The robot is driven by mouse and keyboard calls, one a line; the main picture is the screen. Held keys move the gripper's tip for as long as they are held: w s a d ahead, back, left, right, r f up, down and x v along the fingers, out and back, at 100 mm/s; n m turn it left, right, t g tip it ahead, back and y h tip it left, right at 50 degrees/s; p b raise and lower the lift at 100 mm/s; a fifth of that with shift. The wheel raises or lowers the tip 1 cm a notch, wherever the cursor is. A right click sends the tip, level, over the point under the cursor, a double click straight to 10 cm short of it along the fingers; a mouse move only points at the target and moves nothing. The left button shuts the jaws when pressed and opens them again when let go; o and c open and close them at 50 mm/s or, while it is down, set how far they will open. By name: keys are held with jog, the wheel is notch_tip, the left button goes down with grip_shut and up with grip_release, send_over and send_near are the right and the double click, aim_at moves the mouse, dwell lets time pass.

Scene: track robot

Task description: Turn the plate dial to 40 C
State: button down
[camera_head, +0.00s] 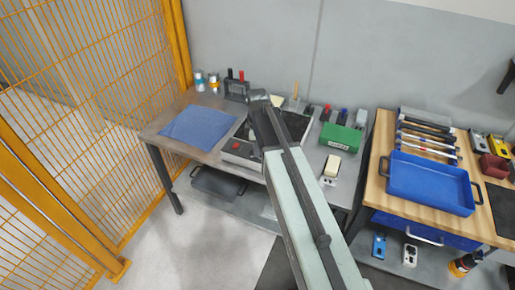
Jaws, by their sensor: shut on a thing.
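The hot plate (240,154) stands on the grey bench, with a black top and a light front panel. A red round part (236,146) shows on the left of its front panel. My pale green and black arm crosses in front of the plate from the lower right. The dial cannot be made out, and the part of the panel behind my arm is hidden. My gripper's fingers cannot be seen past the arm's dark far end, so their hold on the dial does not show.
A blue mat (199,126) lies left of the plate. A green box (341,137) and a pale yellow-topped block (332,167) stand to its right. A wooden bench farther right holds a blue tray (431,183). Orange mesh fencing (88,60) bounds the left.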

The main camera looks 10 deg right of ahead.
jog(key=m, duration=0.5)
jog(key=shift+m, duration=2.5)
jog(key=c, duration=1.1)
grip_release()
jog(key=r+p, duration=0.8)
jog(key=shift+a, duration=0.2)
jog(key=shift+f, duration=0.1)
